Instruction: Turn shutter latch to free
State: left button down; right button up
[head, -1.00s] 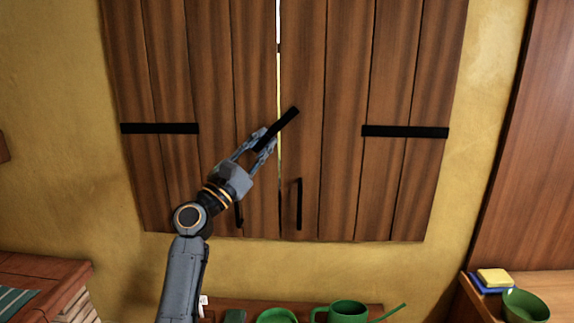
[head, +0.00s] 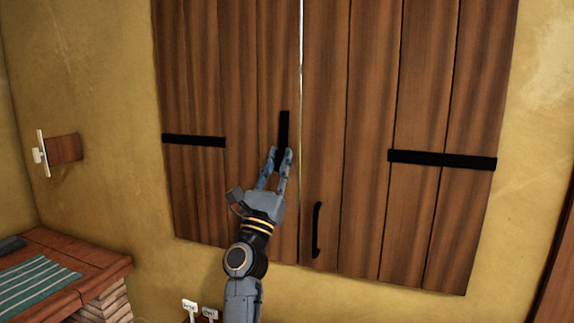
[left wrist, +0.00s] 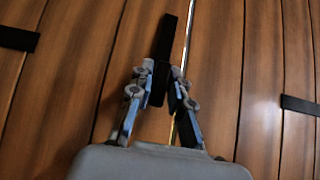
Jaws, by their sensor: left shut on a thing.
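The wooden shutters (head: 352,130) are two plank panels that meet at a thin bright gap. The black shutter latch (head: 284,125) is a bar on the left panel, close to the gap. It stands about upright and does not cross the gap in the head view. My left gripper (head: 281,157) is shut on the latch's lower end. In the left wrist view the latch (left wrist: 165,50) shows between the fingers (left wrist: 160,88), left of the gap and slightly tilted. My right gripper is not in view.
A black handle (head: 317,230) is on the right panel; my arm hides the left panel's lower part. A brick counter (head: 97,262) with a striped cloth (head: 35,290) is at lower left. A wall bracket (head: 62,149) is on the left wall.

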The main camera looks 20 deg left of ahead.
pick_arm(q)
jog(key=shift+n+y, duration=0.5)
jog(key=shift+n, duration=0.1)
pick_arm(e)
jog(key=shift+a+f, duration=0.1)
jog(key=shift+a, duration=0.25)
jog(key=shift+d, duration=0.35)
pick_arm(q)
jog(key=c, duration=1.3)
grip_release()
jog(key=shift+c, duration=0.2)
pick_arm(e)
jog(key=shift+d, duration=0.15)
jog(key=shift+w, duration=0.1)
pick_arm(q)
notch_tip(320, 180, up, 10)
jog(key=shift+w, duration=0.1)
jog(key=shift+f, duration=0.1)
